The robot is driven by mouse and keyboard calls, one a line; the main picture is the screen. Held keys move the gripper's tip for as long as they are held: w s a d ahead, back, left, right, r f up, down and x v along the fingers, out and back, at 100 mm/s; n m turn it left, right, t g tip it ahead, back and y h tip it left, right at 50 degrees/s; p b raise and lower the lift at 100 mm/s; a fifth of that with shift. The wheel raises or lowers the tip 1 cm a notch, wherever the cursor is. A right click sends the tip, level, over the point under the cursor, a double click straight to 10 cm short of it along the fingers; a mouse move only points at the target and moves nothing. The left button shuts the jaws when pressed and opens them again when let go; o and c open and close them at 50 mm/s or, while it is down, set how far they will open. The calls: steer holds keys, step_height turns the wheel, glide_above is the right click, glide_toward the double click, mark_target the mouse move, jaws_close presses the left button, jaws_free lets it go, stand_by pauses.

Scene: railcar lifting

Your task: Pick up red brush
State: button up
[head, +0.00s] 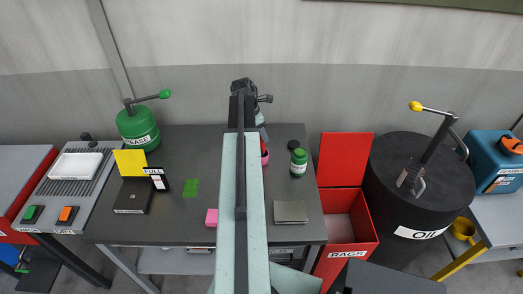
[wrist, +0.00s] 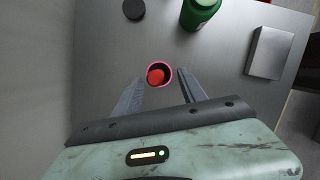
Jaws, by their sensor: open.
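In the wrist view a round red end (wrist: 155,76), which looks like the red brush seen end-on, shows inside a pink-rimmed cup (wrist: 168,72) with a dark inside. The rest of the brush is hidden. My gripper (wrist: 160,84) is open and empty, with one finger on each side of the cup and the fingertips close to it. I cannot tell the height gap. In the head view my arm covers most of this spot, and only a bit of the pink cup (head: 265,158) shows beside it.
A green bottle (head: 299,162), a dark round lid (head: 294,145) and a grey block (head: 291,211) stand right of the arm. A pink block (head: 211,217) and green patch (head: 191,188) lie left. A green grease can (head: 138,128) stands at the back left. A red rags bin (head: 345,255) adjoins the table.

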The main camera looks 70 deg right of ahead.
mark_target(262, 149)
steer(key=shift+b+x, duration=1.05)
steer(key=shift+x, duration=0.15)
steer(key=b+x, duration=0.1)
steer(key=x, duration=0.1)
steer(key=b+x, duration=0.1)
steer(key=b, duration=0.1)
steer(key=w+b+x, duration=0.1)
steer(key=b+x, duration=0.1)
steer(key=shift+s+d+f, duration=0.1)
steer(key=shift+d+f, duration=0.1)
steer(key=shift+f, duration=0.2)
steer(key=shift+r, duration=0.2)
jaws_close()
